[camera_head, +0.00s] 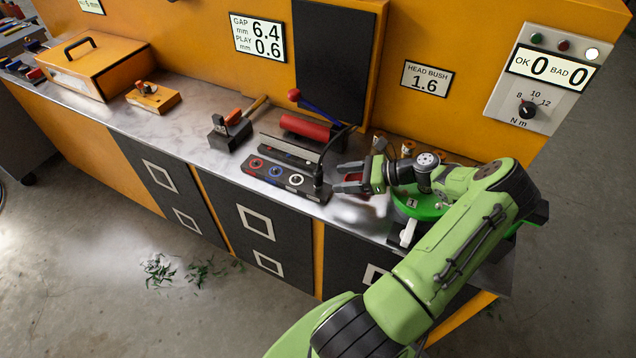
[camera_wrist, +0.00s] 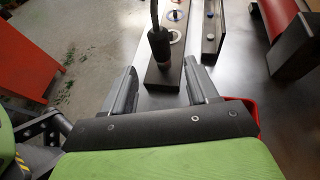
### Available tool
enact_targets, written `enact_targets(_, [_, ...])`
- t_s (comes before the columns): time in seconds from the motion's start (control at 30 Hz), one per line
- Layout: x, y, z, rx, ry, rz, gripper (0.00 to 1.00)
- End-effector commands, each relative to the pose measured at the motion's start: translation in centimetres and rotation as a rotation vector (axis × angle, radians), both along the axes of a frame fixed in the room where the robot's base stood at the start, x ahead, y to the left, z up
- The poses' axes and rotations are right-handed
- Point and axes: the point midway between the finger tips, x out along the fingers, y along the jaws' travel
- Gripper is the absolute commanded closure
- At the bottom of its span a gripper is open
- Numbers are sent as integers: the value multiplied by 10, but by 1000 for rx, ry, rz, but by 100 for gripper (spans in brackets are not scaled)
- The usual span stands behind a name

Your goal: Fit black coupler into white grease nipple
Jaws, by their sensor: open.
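The black coupler (camera_head: 318,182) stands upright at the right end of a dark block (camera_head: 249,168), with a black hose rising from its top. In the wrist view the coupler (camera_wrist: 160,46) is ahead of my fingers, roughly between their lines. The white-ringed grease nipple (camera_head: 295,180) is on the block just left of the coupler; its white ring (camera_wrist: 176,37) shows past the coupler in the wrist view. Red and blue ringed nipples are further along the block. My gripper (camera_head: 341,176) is open and empty, right of the coupler, fingers pointing at it.
A grey rail (camera_head: 289,150) lies behind the block, and a red cylinder (camera_head: 304,127) lies farther back. A blue lever with a red knob (camera_head: 294,95) rises behind. A red container (camera_wrist: 256,108) is close beside my gripper. The bench's front edge is close to the block.

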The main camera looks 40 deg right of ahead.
Motion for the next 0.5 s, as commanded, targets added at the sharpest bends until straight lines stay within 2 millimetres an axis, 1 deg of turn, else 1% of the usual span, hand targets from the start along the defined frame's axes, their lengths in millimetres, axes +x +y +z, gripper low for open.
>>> enact_targets(0.03, [10, 8, -7, 2, 0, 6, 42])
enact_targets(0.1, [21, 16, -13, 1, 2, 4, 42])
enact_targets(0.27, [37, 26, -20, -1, 1, 2, 42])
enact_targets(0.5, [70, 47, -36, -1, 2, 4, 42])
